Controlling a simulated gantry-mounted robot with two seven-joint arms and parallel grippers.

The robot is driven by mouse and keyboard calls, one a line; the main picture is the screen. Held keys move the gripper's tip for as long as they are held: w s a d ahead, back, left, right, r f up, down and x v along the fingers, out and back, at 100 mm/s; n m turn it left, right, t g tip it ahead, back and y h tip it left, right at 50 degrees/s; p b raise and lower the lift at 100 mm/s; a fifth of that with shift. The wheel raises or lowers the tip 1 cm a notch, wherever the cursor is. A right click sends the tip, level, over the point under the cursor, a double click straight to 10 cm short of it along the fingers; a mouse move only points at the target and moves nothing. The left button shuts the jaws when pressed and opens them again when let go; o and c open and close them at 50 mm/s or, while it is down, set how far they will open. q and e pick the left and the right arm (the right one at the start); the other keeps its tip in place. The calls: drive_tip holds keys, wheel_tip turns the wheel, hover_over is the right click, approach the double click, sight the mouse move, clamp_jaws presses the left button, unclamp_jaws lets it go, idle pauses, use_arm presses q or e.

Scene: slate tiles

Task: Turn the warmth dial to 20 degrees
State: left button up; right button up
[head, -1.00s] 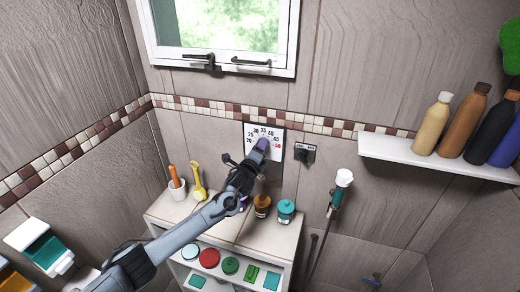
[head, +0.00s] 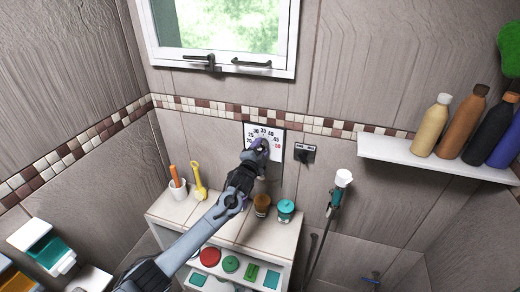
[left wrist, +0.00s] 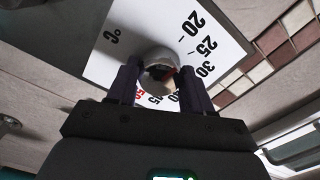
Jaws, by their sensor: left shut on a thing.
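The warmth dial is a white square plate (head: 277,148) on the tiled wall, with black numbers and a red 50. In the left wrist view the plate (left wrist: 112,62) shows 20, 25, 30, the red 50 and a degree sign. The round grey knob (left wrist: 159,62) sits between the fingers of my left gripper (left wrist: 156,80), which is shut on it. In the head view my left gripper (head: 257,148) reaches the dial from below left and covers part of its scale. I cannot tell which number the knob points to. My right gripper is not in view.
A dark switch (head: 305,153) is right of the dial. Below, a white cabinet (head: 182,213) holds an orange-brown bottle (head: 262,205), a teal jar (head: 285,210) and a cup (head: 178,189). A hand shower (head: 340,187) hangs right. A shelf (head: 400,151) of bottles juts out further right.

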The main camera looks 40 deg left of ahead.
use_arm(q)
drive_tip(key=shift+n, duration=0.6)
drive_tip(key=o, duration=1)
drive_tip(key=shift+o, duration=0.2)
drive_tip(key=shift+s, duration=0.1)
drive_tip(key=shift+s+d, duration=0.2)
drive_tip(key=shift+s, duration=0.25)
drive_tip(key=v, duration=0.9)
drive_tip(key=shift+s, duration=0.35)
drive_tip(key=shift+d+f, duration=0.1)
drive_tip(key=shift+d, duration=0.05)
